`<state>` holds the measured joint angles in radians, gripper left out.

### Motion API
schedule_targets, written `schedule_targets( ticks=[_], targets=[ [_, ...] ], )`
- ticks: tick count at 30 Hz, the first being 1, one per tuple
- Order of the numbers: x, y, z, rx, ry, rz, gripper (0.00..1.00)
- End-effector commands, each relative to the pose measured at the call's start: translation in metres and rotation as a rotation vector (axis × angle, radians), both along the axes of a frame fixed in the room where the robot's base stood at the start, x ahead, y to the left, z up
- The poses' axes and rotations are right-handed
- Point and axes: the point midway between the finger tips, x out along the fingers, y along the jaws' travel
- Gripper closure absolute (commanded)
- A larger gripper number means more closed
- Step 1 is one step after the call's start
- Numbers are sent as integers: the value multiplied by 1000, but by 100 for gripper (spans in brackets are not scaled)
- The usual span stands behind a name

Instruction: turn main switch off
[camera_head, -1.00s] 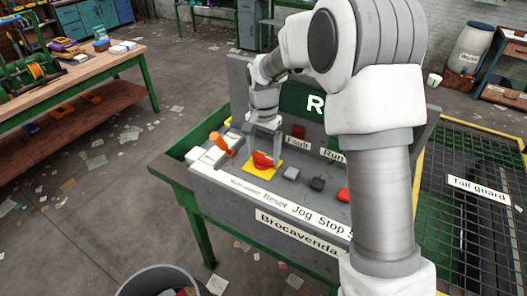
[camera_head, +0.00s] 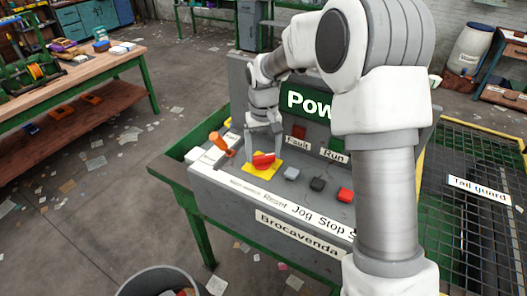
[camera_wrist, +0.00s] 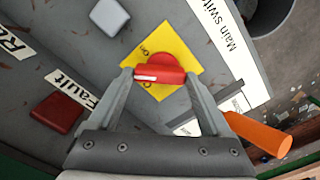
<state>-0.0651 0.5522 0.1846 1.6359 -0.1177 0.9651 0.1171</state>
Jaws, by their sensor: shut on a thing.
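The main switch is a red rotary knob (camera_head: 263,160) on a yellow plate (camera_head: 260,173) at the left of the grey console. In the wrist view the red knob (camera_wrist: 160,74) lies crosswise between the fingers, on the yellow plate (camera_wrist: 180,38) with small "On" style markings. A "Main switch" label (camera_wrist: 226,35) lies beside the plate. My gripper (camera_wrist: 159,74) is shut on the knob's bar, a finger at each end. In the head view my gripper (camera_head: 264,153) reaches down onto the knob. A green sign (camera_head: 310,103) shows "Pow"; my arm hides the rest.
An orange-handled lever (camera_head: 222,144) stands just left of the switch and near one finger in the wrist view. Grey (camera_head: 291,174), black (camera_head: 317,184) and red (camera_head: 345,195) buttons sit to the right. A mesh guard (camera_head: 470,220) stands right.

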Motion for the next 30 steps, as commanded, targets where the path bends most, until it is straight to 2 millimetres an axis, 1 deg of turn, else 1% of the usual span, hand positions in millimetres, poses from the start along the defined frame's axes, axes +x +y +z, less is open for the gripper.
schedule_targets(
  ticks=[9, 18, 24, 30],
  targets=[
    [2, 0, 1, 2, -3, 300, 73],
    [3, 1, 2, 1, -3, 564, 73],
    [3, 1, 2, 0, -4, 696, 73],
    [3, 1, 2, 0, -4, 780, 73]
  ],
)
